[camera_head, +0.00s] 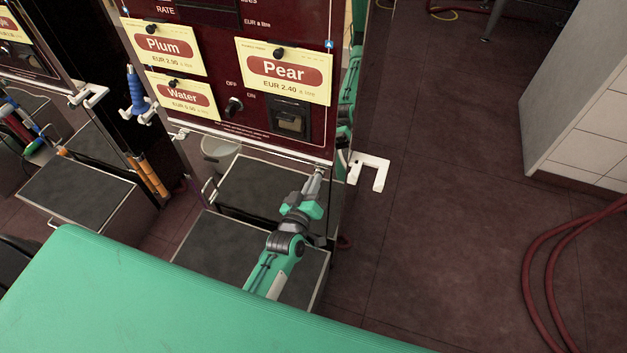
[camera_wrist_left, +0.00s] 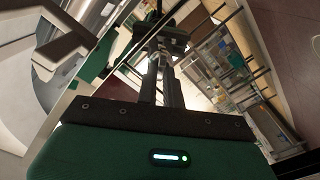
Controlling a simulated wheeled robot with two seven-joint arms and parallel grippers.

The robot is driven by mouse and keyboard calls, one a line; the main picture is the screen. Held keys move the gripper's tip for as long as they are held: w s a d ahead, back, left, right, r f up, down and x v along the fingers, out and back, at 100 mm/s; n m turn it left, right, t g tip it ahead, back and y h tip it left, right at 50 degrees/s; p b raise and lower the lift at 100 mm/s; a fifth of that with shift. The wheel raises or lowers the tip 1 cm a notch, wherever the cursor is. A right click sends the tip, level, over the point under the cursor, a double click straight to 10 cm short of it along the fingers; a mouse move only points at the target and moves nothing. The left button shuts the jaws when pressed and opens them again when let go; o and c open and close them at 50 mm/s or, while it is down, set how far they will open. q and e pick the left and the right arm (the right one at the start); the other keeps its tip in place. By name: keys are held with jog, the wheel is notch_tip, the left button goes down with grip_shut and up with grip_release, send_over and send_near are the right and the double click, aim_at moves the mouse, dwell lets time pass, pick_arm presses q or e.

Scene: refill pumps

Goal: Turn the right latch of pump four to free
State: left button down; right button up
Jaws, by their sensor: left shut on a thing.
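The pump (camera_head: 215,115) has a dark red front panel with Plum, Water and Pear cards; I cannot read a pump number. My left gripper (camera_head: 315,184) is at the lower right corner of this panel, just under its bottom edge. Its fingers are close together on a small part there, which appears to be the right latch; the fingertips mostly hide it, so I cannot tell its turn position. In the left wrist view, the gripper's two dark fingers (camera_wrist_left: 161,55) reach up to a dark piece between their tips. My right gripper is not seen.
A white bracket (camera_head: 370,170) juts from the pump's right side. A blue nozzle (camera_head: 136,92) hangs at its left. Dark-topped boxes (camera_head: 215,250) stand below the panel. A white cabinet (camera_head: 585,110) and a red hose (camera_head: 540,285) are at the right, with clear floor between.

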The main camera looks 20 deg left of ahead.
pick_arm(q)
jog(key=n, duration=1)
jog(key=shift+a+f+n, duration=0.15)
jog(key=shift+f+n, duration=0.05)
jog(key=shift+n, duration=0.1)
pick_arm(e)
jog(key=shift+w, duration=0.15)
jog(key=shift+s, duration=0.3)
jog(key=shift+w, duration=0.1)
pick_arm(q)
jog(key=c, duration=1.5)
grip_release()
jog(key=shift+c, duration=0.2)
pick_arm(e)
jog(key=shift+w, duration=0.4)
pick_arm(q)
jog(key=shift+s, duration=0.15)
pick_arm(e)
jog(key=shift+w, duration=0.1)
